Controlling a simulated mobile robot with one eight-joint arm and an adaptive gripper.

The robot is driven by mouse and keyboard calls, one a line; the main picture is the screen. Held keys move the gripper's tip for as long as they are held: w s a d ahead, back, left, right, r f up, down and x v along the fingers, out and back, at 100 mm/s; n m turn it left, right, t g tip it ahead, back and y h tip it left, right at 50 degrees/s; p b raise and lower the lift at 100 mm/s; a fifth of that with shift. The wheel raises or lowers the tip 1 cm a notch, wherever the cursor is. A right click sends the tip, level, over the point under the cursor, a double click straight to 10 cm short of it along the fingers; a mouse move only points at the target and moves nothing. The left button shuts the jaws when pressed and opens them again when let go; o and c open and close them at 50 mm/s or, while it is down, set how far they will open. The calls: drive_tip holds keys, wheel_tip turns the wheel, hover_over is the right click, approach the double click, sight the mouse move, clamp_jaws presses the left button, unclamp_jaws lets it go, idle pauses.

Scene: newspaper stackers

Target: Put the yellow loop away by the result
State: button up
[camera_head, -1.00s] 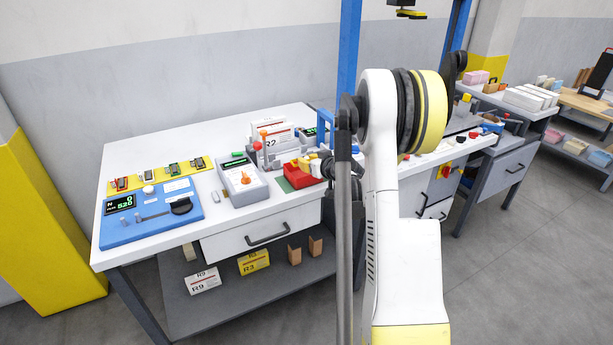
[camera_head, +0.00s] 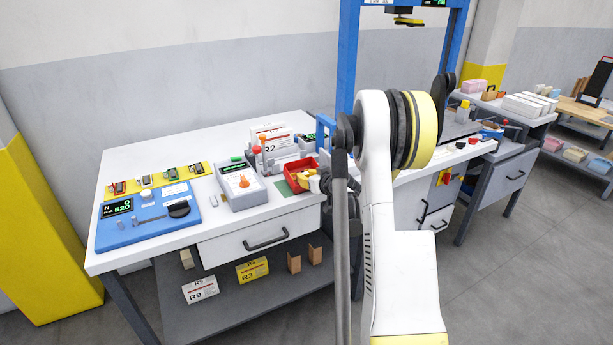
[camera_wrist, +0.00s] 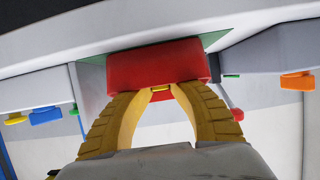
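In the wrist view my gripper (camera_wrist: 163,90) has its two yellow, ridged fingers brought close together at the tips. A small yellow piece (camera_wrist: 160,95), which looks like the yellow loop, fills the narrow gap between them; most of its shape is hidden. The tips are right at a red bin (camera_wrist: 150,62); I cannot tell how deep they reach. In the head view the red bin (camera_head: 296,166) stands on the white bench, with my gripper (camera_head: 305,178) over its right side. A grey tester (camera_head: 240,185) with a lit green display and orange knob stands left of the bin.
A blue gauge board (camera_head: 140,228) and a yellow strip (camera_head: 155,178) with several small parts are at the bench's left. A holder with an R2 card (camera_head: 268,140) is behind the bin. A blue frame (camera_head: 348,60) rises behind my arm. The bench's back left is clear.

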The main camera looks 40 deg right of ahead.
drive_tip(key=shift+o, duration=1.4)
drive_tip(key=shift+w+d+f, duration=0.1)
drive_tip(key=shift+w+f, duration=0.2)
drive_tip(key=shift+f, duration=0.25)
drive_tip(key=shift+r, duration=0.1)
drive_tip(key=shift+r+p, duration=0.3)
drive_tip(key=shift+p, duration=0.1)
drive_tip(key=r+p+v, duration=0.1)
drive_tip(key=p+v, duration=0.3)
drive_tip(key=v, duration=0.8)
drive_tip(key=a+r+n+g+y, duration=0.15)
drive_tip(key=a+r, duration=0.25)
drive_tip(key=a, duration=0.7)
drive_tip(key=a+r+n+g+y, duration=0.15)
drive_tip(key=a+r, duration=0.25)
drive_tip(key=a, duration=0.7)
drive_tip(key=s+a+r+g, duration=0.2)
drive_tip(key=s+a+g, duration=0.1)
drive_tip(key=s+a, duration=1.3)
drive_tip(key=s, duration=0.3)
drive_tip(key=shift+s, duration=0.3)
